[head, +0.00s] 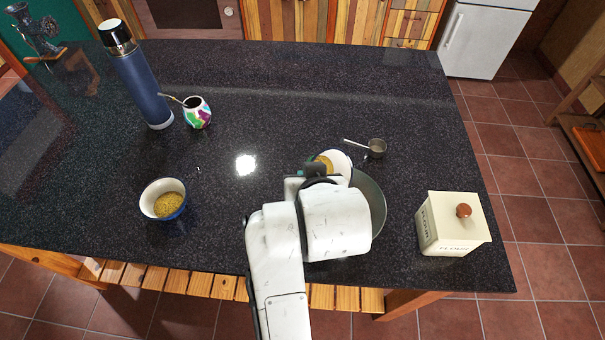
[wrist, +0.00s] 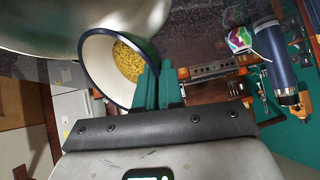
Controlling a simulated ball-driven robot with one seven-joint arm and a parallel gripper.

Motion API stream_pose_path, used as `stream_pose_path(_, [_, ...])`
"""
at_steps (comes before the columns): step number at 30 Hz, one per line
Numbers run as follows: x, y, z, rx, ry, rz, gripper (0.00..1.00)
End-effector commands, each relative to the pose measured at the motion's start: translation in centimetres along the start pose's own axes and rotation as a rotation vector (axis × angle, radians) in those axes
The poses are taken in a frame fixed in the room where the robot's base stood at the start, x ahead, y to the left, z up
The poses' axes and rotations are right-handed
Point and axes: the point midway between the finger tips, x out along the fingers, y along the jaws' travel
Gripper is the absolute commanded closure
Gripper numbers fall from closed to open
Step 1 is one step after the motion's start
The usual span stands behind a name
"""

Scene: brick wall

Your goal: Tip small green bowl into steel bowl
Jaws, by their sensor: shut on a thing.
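A small bowl (wrist: 97,62) with a white inside and a dark rim holds yellow grains. My gripper (wrist: 155,85) is shut on its rim, with the teal fingers at the bowl's side in the wrist view. In the head view the small bowl (head: 342,163) shows just beyond my wrist, above the far part of the steel bowl (head: 374,203).
A blue-and-white bowl (head: 150,201) of yellow grains stands left. A blue flask (head: 143,88) and a colourful mate cup (head: 199,117) stand at the back left. A small metal cup (head: 376,148) lies beyond the steel bowl. A flour tin (head: 447,233) stands right. The counter's middle is clear.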

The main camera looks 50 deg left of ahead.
Motion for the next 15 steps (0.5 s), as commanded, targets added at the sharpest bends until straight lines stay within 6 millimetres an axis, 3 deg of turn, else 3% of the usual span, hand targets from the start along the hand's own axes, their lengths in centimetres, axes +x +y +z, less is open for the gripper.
stream_pose_path(15, [-1.3,0.7,0.2,0.076,0.163,-0.09,1.0])
